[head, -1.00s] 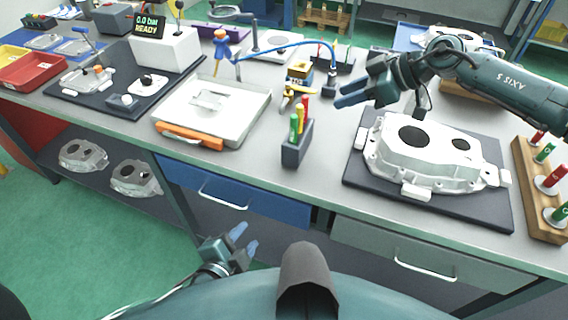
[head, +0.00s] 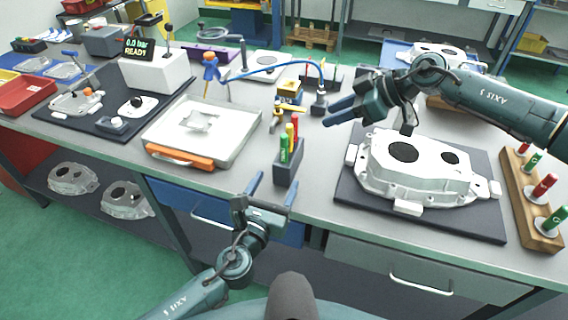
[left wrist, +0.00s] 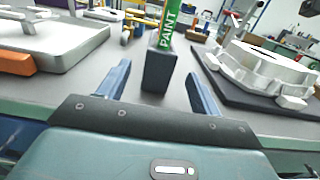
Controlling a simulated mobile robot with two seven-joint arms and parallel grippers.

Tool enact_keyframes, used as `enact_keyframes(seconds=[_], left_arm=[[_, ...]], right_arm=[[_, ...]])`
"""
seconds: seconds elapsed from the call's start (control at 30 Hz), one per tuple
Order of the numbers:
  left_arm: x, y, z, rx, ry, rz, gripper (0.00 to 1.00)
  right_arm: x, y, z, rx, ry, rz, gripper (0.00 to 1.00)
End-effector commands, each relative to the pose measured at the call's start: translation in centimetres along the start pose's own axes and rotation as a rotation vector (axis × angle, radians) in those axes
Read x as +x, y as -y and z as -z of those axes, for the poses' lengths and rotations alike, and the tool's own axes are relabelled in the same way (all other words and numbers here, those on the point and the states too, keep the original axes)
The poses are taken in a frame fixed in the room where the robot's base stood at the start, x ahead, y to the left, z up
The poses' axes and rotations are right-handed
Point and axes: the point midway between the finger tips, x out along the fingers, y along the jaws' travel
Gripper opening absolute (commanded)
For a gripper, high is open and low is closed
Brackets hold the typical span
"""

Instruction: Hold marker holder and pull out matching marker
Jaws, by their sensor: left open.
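The dark marker holder (head: 288,169) stands upright near the front edge of the bench, with green, yellow and red markers in it. The green marker (head: 284,149) is nearest; in the left wrist view its side (left wrist: 167,28) reads "PAINT". My left gripper (head: 270,184) is open and empty, just in front of the holder. In the left wrist view the holder (left wrist: 158,72) lies ahead between the two blue fingers, apart from them. My right gripper (head: 342,111) hovers over the bench behind and right of the holder; its fingers look apart with nothing between them.
A white casting (head: 420,170) on a dark mat fills the bench to the right. A wooden rack (head: 529,205) with red and green markers stands at the far right. A pale tray (head: 240,135) with an orange-handled tool (head: 180,156) lies left of the holder.

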Motion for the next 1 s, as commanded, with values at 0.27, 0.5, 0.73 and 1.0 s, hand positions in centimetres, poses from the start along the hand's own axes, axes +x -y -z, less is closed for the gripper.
enact_keyframes(seconds=[0.27,0.5,0.73,1.0], left_arm=[[5.6,0.0,-0.1,-0.002,0.001,0.000,0.65],[8.5,0.0,-0.1,-0.004,0.000,0.000,0.65],[9.2,0.0,0.0,-0.005,-0.001,0.000,0.65],[9.1,0.0,0.0,-0.005,-0.001,0.000,0.57]], right_arm=[[0.0,0.0,0.0,0.000,0.000,0.000,0.36],[0.0,0.0,0.0,0.000,0.000,0.000,0.36],[0.0,0.0,0.0,0.000,0.000,0.000,0.36],[0.0,0.0,0.0,0.000,0.000,0.000,0.36]])
